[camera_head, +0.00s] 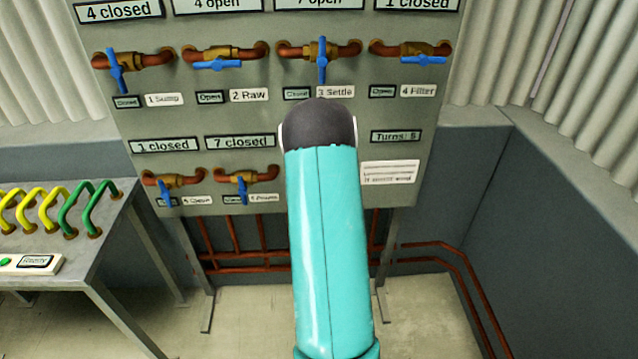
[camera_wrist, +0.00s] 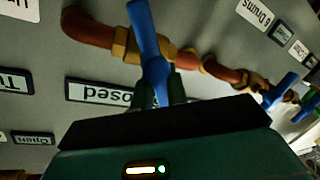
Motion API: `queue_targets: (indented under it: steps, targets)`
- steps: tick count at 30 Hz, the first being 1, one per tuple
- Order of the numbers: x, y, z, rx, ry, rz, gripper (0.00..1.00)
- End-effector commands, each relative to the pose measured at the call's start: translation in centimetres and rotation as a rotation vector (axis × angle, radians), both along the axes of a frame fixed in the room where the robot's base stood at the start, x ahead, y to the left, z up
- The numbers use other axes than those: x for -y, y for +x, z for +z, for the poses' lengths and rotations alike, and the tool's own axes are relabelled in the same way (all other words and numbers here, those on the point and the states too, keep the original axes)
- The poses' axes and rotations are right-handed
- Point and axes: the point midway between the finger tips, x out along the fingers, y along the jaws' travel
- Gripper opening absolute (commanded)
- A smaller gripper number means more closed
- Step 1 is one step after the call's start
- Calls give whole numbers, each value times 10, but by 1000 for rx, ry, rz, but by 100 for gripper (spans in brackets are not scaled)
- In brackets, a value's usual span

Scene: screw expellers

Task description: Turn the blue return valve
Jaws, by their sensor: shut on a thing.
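A blue valve handle (camera_wrist: 147,32) on a brass valve body (camera_wrist: 124,46) fills the middle of the wrist view, which is upside down. My gripper (camera_wrist: 161,92) is shut on this handle, one dark finger on each side. The handle stands roughly crosswise to its copper pipe. A plate reading "closed" (camera_wrist: 103,94) is partly hidden by my gripper. The valve's name label is cut off at the picture's edge, so I cannot read it. In the head view my arm covers this valve, in the lower row of the grey panel (camera_head: 265,125), and my gripper is hidden.
An upper row holds blue-handled valves, including Raw (camera_head: 218,64) and Settle (camera_head: 322,66). Two lower valves (camera_head: 245,186) show left of my arm. A "Turns: 5" plate (camera_head: 395,136) is at right. A bench (camera_head: 60,270) with yellow and green pipes stands left. Floor at front right is clear.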

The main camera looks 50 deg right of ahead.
Motion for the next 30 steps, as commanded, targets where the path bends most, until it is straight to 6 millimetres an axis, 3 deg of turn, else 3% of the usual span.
queue_targets:
  steps: [15, 30]
  targets:
    - [-4, 4, -7, -295, -256, 0, 0]
    - [-4, 3, -9, -362, -313, -2, 0]
